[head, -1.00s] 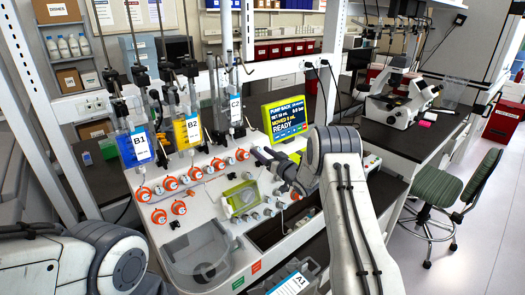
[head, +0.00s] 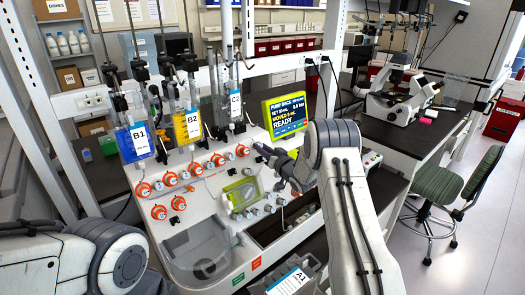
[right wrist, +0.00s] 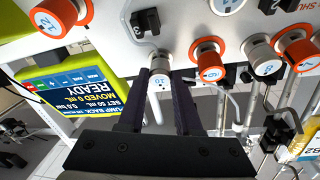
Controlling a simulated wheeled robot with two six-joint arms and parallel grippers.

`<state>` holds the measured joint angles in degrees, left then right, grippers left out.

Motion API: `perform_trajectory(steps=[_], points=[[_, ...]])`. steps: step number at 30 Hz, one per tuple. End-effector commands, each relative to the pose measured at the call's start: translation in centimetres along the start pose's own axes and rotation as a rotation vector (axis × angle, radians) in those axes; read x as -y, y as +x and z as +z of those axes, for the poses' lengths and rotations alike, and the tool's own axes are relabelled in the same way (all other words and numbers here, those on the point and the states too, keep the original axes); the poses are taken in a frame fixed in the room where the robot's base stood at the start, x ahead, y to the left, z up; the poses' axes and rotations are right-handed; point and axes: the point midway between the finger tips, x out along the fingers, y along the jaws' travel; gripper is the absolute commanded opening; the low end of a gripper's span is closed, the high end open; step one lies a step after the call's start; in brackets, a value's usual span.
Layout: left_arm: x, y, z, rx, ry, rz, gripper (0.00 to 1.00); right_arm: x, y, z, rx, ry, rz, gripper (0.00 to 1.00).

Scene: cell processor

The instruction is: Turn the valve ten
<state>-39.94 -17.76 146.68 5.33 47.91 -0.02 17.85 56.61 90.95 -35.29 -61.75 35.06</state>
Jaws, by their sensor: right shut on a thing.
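Valve ten (right wrist: 160,80) is a grey knob with a white face marked 10, on the pale panel in the right wrist view. My right gripper (right wrist: 160,74) is shut on it, one dark finger on each side. In the head view my right gripper (head: 261,150) reaches the panel's upper right, beside the orange valves, and valve ten cannot be made out there. Of my left arm only a link shows at the lower left; its gripper is out of view.
Orange-ringed valves (right wrist: 209,62) and a grey knob (right wrist: 262,60) stand close beside the grip. The pump screen (head: 285,115) reads READY and moved 0 mL. Hanging bags B1 (head: 137,142), B2 (head: 190,125) and C2 (head: 235,105) line the back. A clear basin (head: 200,250) sits at the front.

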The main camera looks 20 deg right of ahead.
Motion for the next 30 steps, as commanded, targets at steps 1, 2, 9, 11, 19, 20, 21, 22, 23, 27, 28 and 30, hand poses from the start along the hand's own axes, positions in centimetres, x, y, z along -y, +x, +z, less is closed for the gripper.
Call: perform_trajectory(steps=[1, 2, 9, 11, 19, 20, 21, 22, 23, 27, 28, 30], points=[[0.0, 0.4, 0.0, 0.0, -0.001, 0.0, 0.5, 0.1, 0.0, 0.1, -0.002, 0.032, 0.013, 0.0], [0.0, 0.6, 0.0, 0.0, -0.001, 0.0, 0.5, 0.1, 0.0, 0.1, -0.001, 0.054, 0.022, 0.0], [0.1, 1.5, 0.1, 0.0, -0.003, 0.0, 0.5, 0.3, 0.0, 0.1, -0.001, 0.259, 0.111, 0.0], [0.1, 1.7, 0.1, 0.0, -0.003, 0.0, 0.5, 0.3, 0.0, 0.0, -0.002, 0.312, 0.133, 0.0], [0.2, 2.2, 0.1, 0.0, -0.004, 0.0, 0.5, 0.6, 0.1, -0.2, -0.003, 0.549, 0.235, 0.0], [0.2, 2.2, 0.1, 0.0, -0.004, 0.0, 0.5, 0.6, 0.1, -0.2, -0.002, 0.574, 0.246, 0.0], [0.2, 2.2, 0.1, 0.0, -0.004, 0.0, 0.5, 0.6, 0.1, -0.3, -0.003, 0.61, 0.261, 0.0], [0.2, 2.2, 0.1, 0.0, -0.004, 0.0, 0.5, 0.6, 0.1, -0.3, -0.002, 0.636, 0.273, 0.0], [0.2, 2.2, 0.1, 0.0, -0.004, 0.0, 0.5, 0.6, 0.1, -0.3, -0.003, 0.661, 0.284, 0.0], [0.2, 2.2, 0.1, 0.0, -0.003, 0.0, 0.5, 0.7, 0.1, -0.4, -0.002, 0.784, 0.337, 0.0], [0.2, 2.1, 0.1, 0.0, -0.003, 0.0, 0.5, 0.8, 0.1, -0.5, -0.002, 0.811, 0.348, 0.0], [0.1, 2.0, 0.1, 0.0, -0.003, 0.0, 0.5, 0.8, 0.1, -0.5, -0.002, 0.871, 0.375, 0.0]])
